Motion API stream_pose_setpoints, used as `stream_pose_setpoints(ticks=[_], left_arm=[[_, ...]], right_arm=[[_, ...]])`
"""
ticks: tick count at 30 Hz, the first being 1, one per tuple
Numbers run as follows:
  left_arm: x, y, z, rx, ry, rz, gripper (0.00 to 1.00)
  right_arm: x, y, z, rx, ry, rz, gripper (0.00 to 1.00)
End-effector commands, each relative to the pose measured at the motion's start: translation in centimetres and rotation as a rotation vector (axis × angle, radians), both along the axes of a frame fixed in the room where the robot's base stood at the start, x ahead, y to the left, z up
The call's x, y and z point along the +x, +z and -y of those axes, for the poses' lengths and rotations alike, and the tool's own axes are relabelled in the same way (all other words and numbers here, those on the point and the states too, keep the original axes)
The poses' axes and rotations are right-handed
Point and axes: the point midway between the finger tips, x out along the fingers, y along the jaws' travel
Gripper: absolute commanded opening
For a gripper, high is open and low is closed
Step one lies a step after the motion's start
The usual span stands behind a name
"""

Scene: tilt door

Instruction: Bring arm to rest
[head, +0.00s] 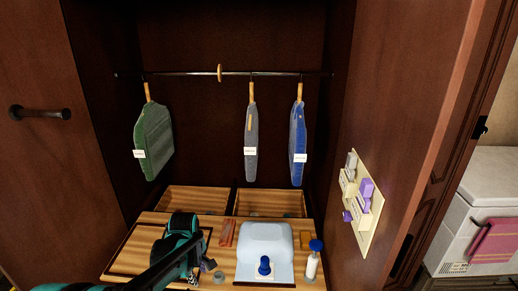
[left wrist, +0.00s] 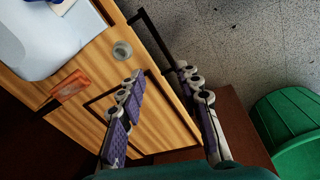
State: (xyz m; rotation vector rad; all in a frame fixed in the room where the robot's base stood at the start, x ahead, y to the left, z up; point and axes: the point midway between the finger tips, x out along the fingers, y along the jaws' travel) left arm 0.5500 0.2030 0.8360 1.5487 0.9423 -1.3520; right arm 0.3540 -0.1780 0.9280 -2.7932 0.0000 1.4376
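My left arm comes in from the bottom left of the head view. Its teal and black left gripper (head: 207,265) is over the left part of the wooden surface (head: 137,244). In the left wrist view, the two fingers of the left gripper (left wrist: 158,72) stand apart with nothing held between them. Wood and a thin dark frame edge show below them; I cannot tell whether the fingers touch the surface. My right gripper is in neither view.
Garments hang behind, including a green one (head: 155,140). The door panel (head: 410,120) stands open at right. A green bin (left wrist: 290,130) stands on the floor.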

Motion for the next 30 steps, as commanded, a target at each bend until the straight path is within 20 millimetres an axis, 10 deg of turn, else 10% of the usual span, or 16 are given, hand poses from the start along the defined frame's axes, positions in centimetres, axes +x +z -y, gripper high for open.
stream_pose_setpoints(ticks=[12,21,30], left_arm=[[-11.7,9.3,1.7,0.184,-0.66,0.262,0.34],[-18.3,9.7,2.4,0.38,-1.039,0.395,0.34],[-19.6,9.3,2.5,0.445,-1.141,0.425,0.34]], right_arm=[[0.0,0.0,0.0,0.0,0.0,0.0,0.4],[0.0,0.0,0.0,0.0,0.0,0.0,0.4],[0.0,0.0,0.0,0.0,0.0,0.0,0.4]])
